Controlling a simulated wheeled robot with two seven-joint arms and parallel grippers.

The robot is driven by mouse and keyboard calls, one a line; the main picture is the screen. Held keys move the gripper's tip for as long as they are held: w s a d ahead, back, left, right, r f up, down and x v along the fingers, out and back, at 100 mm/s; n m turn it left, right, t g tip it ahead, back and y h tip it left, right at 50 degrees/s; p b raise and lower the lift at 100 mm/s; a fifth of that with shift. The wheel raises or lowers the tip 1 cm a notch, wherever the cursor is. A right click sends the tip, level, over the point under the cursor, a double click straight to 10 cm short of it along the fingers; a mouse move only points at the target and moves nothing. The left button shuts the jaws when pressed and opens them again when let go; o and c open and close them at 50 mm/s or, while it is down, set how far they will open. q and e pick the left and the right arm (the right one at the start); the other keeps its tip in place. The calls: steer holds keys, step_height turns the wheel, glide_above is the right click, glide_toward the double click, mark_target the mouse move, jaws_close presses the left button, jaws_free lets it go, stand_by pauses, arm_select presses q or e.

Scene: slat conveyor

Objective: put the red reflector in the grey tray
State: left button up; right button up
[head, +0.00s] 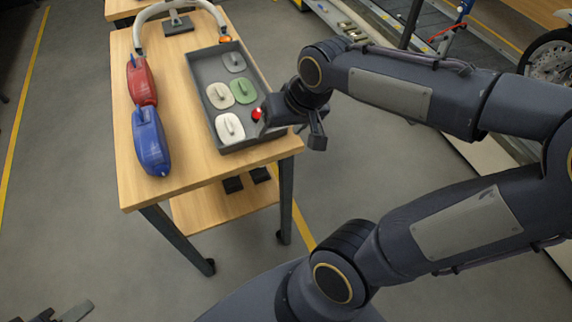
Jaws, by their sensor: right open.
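The red reflector (256,114) is a small round red piece. It shows at the right side of the grey tray (244,145), in its nearer part, and my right gripper partly hides it. I cannot tell whether it rests on the tray floor. My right gripper (293,127) is open over the tray's right edge, with one finger beside the reflector and the other outside the tray. My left gripper (62,313) shows only in part at the bottom left, away from the table.
The tray also holds two white pieces (229,127), a green one (243,91) and a grey one (234,62). An orange piece (225,39) is at its far end. Red (141,82) and blue (151,142) tank-like parts lie left on the wooden table (188,165).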

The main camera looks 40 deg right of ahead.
steer(key=s+a+n+y, duration=0.1)
steer(key=s+a, duration=0.2)
steer(key=s, duration=0.2)
steer(key=s+a+f+n+t+y, duration=0.1)
steer(key=s+a, duration=0.2)
steer(key=s, duration=0.2)
steer(key=shift+s+f, duration=0.15)
steer(key=shift+s, duration=0.15)
